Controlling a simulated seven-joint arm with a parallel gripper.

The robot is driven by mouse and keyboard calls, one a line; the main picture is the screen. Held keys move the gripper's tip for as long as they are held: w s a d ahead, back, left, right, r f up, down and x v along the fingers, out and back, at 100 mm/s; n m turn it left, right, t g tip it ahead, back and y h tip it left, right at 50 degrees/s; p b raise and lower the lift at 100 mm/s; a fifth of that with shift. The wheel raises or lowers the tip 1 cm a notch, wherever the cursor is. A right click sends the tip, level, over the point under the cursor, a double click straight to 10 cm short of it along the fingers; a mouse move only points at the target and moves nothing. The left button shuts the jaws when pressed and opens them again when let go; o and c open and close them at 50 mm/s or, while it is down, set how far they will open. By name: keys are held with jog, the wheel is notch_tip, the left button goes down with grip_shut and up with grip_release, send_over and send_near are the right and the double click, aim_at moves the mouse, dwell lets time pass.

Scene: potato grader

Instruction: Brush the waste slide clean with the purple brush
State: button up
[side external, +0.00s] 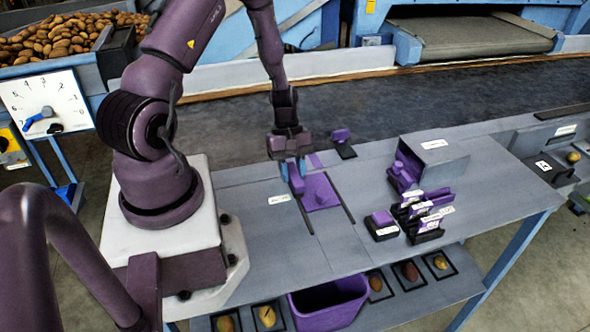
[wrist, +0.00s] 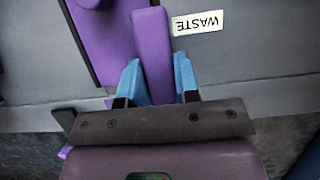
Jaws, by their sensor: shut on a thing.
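My gripper (side external: 291,168) points down over the table with its blue fingertips closed on a purple block-shaped thing (side external: 296,184), which I take as the purple brush. In the wrist view the brush (wrist: 152,60) stands between the two blue fingertips (wrist: 152,85) and reaches away from them. Its bristles cannot be made out. The purple waste slide (side external: 322,190) lies flat between dark rails, just right of the brush. In the wrist view the slide (wrist: 104,50) is left of the brush. I cannot tell whether the brush touches it, or whether dirt lies on it.
A WASTE label (side external: 279,199) lies left of the slide. A purple-knobbed block (side external: 342,143) stands behind it. To the right are a grey box (side external: 435,160), labelled purple-and-black holders (side external: 422,208) and a small purple-topped block (side external: 382,222). A purple bin (side external: 330,303) stands below. The table's right end is clear.

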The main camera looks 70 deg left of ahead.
jog(key=shift+w, duration=4.35)
jog(key=shift+s, duration=0.1)
jog(key=shift+s, duration=4.3)
jog(key=shift+w, duration=0.1)
jog(key=shift+w, duration=4.3)
jog(key=shift+s, duration=0.1)
jog(key=shift+s, duration=4.3)
